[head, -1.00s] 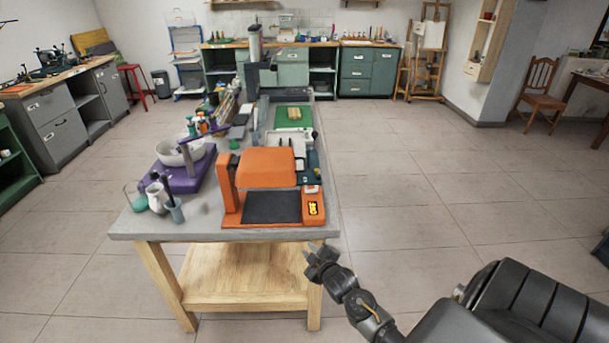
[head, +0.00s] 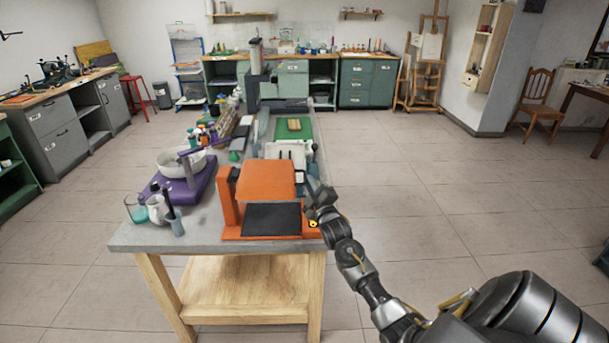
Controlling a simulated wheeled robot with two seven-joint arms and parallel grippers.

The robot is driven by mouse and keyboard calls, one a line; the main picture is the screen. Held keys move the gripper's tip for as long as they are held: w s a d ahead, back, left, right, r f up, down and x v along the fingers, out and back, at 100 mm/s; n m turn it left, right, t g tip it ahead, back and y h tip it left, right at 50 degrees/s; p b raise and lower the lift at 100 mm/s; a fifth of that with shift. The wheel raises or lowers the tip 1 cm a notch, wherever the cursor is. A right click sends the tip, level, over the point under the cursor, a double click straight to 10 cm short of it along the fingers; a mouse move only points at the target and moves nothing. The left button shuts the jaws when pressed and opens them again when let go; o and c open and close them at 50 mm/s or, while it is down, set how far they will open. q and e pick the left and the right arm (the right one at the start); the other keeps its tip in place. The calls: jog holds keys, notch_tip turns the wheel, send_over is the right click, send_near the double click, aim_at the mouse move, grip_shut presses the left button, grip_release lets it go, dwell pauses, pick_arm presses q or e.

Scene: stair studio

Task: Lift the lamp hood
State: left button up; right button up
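The orange lamp hood (head: 265,182) is a boxy block on an orange upright at its left. It sits above an orange base with a black pad (head: 272,219), on the near end of the grey table. My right gripper (head: 314,188) is beside the hood's right edge, fingers pointing up and away. Its fingers look apart with nothing between them. I cannot tell whether it touches the hood or base. My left gripper is out of view.
Left of the lamp are a purple stand with a white bowl (head: 183,162), a glass beaker (head: 137,209) and a white jug (head: 157,208). A green mat (head: 288,128) lies behind. The floor right of the table is clear.

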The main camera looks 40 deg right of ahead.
aim_at(305, 175)
jog(key=shift+p+x, duration=0.3)
jog(key=shift+x, duration=1.85)
grip_shut()
